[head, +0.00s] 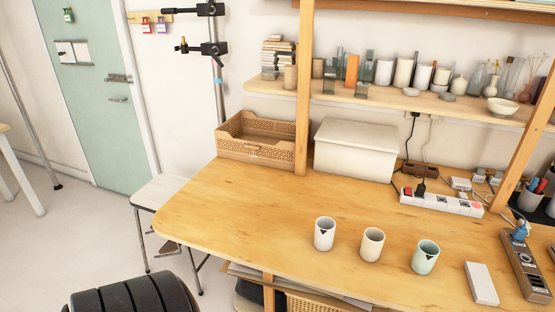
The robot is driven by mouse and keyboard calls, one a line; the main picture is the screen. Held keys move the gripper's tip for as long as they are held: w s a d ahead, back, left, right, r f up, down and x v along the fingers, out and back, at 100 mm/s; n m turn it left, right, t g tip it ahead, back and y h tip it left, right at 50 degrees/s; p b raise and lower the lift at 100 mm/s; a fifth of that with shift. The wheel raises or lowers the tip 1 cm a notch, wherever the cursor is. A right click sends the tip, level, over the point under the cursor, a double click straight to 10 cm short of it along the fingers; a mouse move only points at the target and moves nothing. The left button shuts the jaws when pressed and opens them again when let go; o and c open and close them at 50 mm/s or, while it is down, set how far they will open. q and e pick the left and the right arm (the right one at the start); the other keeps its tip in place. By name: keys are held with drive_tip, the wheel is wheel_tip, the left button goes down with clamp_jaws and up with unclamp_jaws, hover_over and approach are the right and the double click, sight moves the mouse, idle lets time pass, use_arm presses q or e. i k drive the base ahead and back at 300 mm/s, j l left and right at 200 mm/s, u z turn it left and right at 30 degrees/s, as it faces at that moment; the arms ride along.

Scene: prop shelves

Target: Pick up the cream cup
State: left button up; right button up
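The cream cup (372,246) stands upright on the wooden table (230,205), in the middle of a row of three cups near the front edge. A white cup (325,236) stands to its left and a pale green cup (426,259) to its right. The three cups are apart from each other. Neither of my grippers shows in the head view.
A white block (482,284) and a grey-brown tool (526,266) lie right of the cups. A power strip (441,202), a lidded white box (355,150) and a woven tray (255,151) line the back. A wooden post (303,90) rises there. The table's left part is clear.

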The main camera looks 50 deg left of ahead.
sight(373, 238)
drive_tip(key=u, duration=1.3)
